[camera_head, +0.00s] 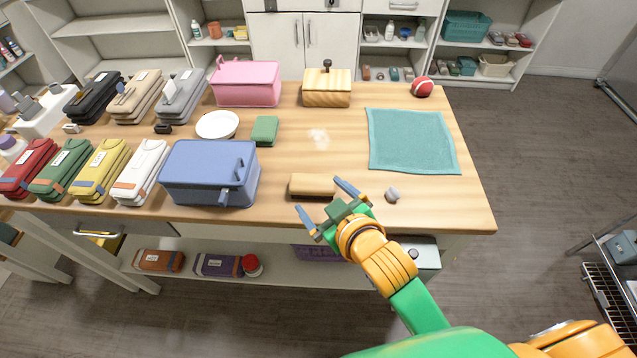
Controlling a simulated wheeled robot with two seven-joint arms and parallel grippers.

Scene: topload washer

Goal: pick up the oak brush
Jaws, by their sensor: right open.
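The oak brush (312,185) appears to be the light brown wooden block lying near the front edge of the wooden table (340,141). I cannot tell whether the fingers touch the block. My left gripper is not in view.
A blue lidded box (211,172) stands left of the block. A grey stone-like piece (392,194) lies to the right. A teal cloth (411,140), green sponge (265,131), white plate (217,125) and red ball (422,87) lie farther back. The table centre is mostly clear.

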